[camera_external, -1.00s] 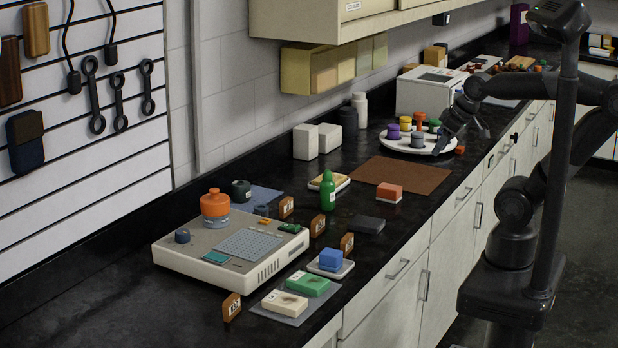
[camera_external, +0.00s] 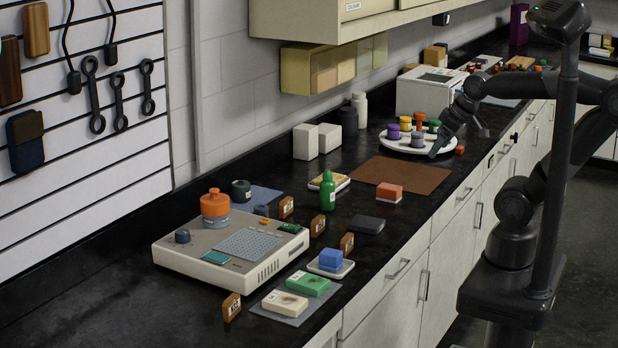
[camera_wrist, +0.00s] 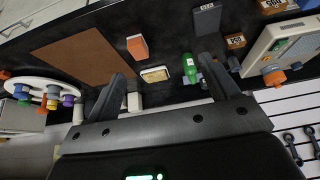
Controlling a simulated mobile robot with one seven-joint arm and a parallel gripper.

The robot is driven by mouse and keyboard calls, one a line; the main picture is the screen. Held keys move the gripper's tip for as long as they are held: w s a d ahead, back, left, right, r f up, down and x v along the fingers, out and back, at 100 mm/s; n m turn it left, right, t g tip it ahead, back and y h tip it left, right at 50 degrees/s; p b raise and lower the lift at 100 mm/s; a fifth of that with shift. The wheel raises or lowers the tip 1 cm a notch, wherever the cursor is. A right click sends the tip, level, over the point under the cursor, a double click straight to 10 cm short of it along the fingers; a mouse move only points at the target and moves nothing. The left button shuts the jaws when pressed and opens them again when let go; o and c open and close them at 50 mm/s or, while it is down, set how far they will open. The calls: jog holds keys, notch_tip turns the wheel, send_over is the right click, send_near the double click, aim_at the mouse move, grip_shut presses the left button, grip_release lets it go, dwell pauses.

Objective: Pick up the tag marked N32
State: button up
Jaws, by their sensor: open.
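Several small brown tags with pale labels stand on the dark counter. One tag (camera_external: 286,207) is behind the grey device, a second (camera_external: 317,225) and a third (camera_external: 347,243) are to its right, and another (camera_external: 231,307) is at its front corner. I cannot read N32 on any of them for sure. In the wrist view, brown tags show at the upper right, one (camera_wrist: 236,41) near the green bottle and one (camera_wrist: 271,6) at the top edge. My gripper (camera_wrist: 162,70) is open and empty. In the external view it is by the round white tray, well away from the tags.
The green bottle (camera_external: 328,192) stands close to the tags. The grey device (camera_external: 270,262), a blue block (camera_external: 331,258) on a dish, a dark flat block (camera_external: 367,224) and an orange block (camera_external: 389,191) are around. The round white tray (camera_external: 404,147) holds several coloured pieces. The brown mat (camera_external: 420,178) is mostly bare.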

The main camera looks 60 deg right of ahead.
jog(key=w+a+r+g+y, duration=0.1)
jog(key=w+a+r, duration=0.35)
jog(key=w, duration=0.35)
jog(key=w+a+r, duration=0.3)
jog(key=w+a, duration=0.3)
jog(key=w, duration=0.2)
jog(key=w+a, duration=0.6)
jog(key=a, duration=0.3)
jog(key=n, duration=0.1)
send_over(233, 298)
jog(key=s, duration=0.4)
notch_tip(233, 298, down, 19)
jog(key=shift+h, duration=0.3)
jog(key=x, duration=0.5)
jog(key=shift+a, duration=0.1)
jog(key=x, duration=0.5)
jog(key=shift+w+d, duration=0.3)
jog(key=shift+w, duration=0.1)
jog(key=c, duration=1.1)
